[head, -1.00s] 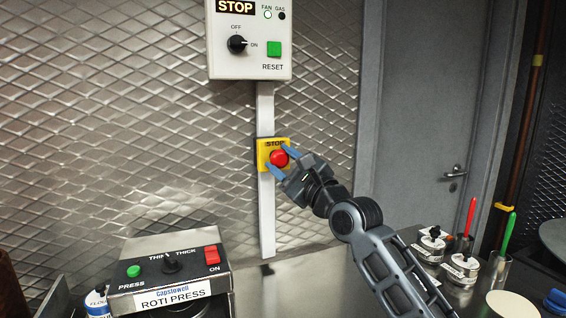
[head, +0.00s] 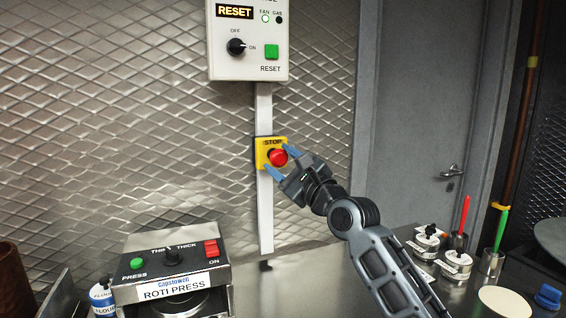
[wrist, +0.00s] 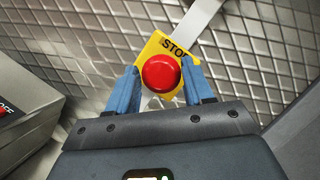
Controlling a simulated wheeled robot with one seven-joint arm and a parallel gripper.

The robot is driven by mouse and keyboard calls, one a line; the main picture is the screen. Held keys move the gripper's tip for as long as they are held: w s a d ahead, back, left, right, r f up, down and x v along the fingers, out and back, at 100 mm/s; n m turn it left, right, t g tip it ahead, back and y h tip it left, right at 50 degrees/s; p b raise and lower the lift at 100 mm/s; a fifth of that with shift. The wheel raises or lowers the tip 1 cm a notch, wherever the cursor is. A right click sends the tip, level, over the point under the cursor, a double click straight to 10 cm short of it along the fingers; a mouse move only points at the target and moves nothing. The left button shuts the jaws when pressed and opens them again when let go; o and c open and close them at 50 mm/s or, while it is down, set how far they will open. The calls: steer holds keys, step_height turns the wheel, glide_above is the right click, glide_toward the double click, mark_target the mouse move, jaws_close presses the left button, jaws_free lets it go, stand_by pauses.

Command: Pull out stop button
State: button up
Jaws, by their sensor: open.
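The red stop button (head: 278,157) sits on a yellow STOP plate (head: 262,160) on the wall, below the control box. In the wrist view the red button (wrist: 161,73) lies between the tips of my two blue fingers, with the yellow plate (wrist: 150,48) behind it. My gripper (head: 280,161) is open around the button, one finger on each side; gaps show between the fingers and the button. The control box (head: 222,55) display reads RESET in lit letters.
A roti press (head: 130,287) stands at the lower left on the counter. Labelled jars (head: 455,265) and cups with red and green sticks (head: 502,228) stand at the right. A grey door (head: 415,110) is behind my arm.

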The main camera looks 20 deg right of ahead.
steer(key=shift+o, duration=0.9)
steer(key=b+v, duration=0.2)
steer(key=v, duration=0.5)
steer(key=shift+s+d, duration=0.2)
steer(key=shift+s, duration=0.15)
steer(key=shift+f, duration=0.1)
